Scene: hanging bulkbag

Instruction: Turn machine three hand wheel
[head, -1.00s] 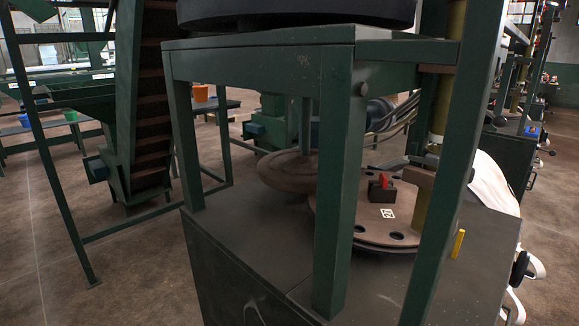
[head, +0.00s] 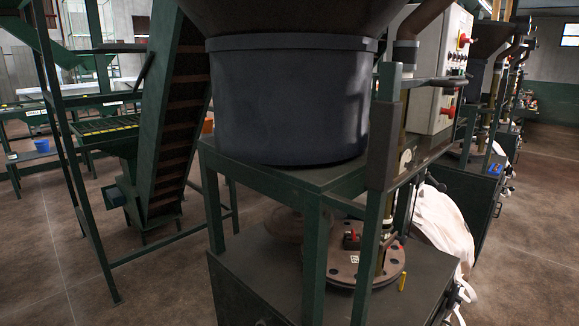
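A green-framed machine with a dark drum (head: 290,100) on top stands in the middle of the head view. Inside its frame, on the cabinet top, lies a round brown plate (head: 345,278) with holes and a small red-topped block (head: 352,238). A second brown disc (head: 284,226) sits behind a frame leg and is partly hidden. I cannot tell for sure which part is the hand wheel, or whether this is machine three. Neither of my grippers is in view.
A grey control box (head: 437,70) with red knobs is at the right of the drum. A white bag (head: 442,218) hangs beside the cabinet. More similar machines (head: 480,165) stand in a row behind. A slatted conveyor (head: 178,125) rises at left. The floor (head: 530,265) at right is clear.

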